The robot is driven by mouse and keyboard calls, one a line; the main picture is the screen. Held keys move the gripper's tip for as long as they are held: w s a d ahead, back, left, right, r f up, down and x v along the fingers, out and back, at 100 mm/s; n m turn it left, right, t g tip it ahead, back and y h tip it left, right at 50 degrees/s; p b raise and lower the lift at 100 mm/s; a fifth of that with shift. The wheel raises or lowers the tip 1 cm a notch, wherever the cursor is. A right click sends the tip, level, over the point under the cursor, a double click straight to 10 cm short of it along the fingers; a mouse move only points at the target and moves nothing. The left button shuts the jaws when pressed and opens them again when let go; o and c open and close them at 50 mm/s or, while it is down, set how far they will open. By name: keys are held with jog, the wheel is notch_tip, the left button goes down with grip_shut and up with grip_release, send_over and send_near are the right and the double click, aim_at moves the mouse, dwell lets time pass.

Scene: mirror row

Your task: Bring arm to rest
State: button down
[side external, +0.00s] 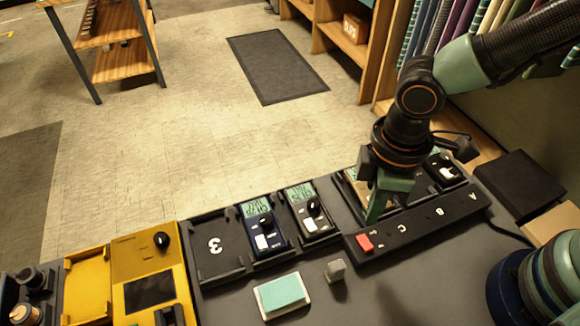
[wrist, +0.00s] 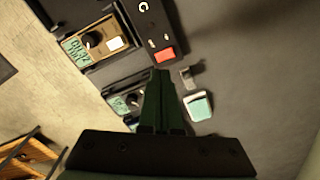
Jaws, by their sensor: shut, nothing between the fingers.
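My gripper (side external: 376,212) is shut and empty, pointing down above the dark bench, in front of the row of modules. In the wrist view the shut fingertips (wrist: 162,74) lie just below the red button (wrist: 165,55). My arm reaches in from the upper right and hides part of a tan module, which shows in the wrist view (wrist: 113,47).
A blue module (side external: 262,241) and a grey module (side external: 313,222) sit beside the empty slot marked 3 (side external: 212,262). A teal pad (side external: 283,294) and a small grey block (side external: 335,270) lie in front. A yellow station (side external: 140,252) stands left. The front right bench is mostly clear.

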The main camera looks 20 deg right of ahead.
jog(key=shift+r, duration=0.35)
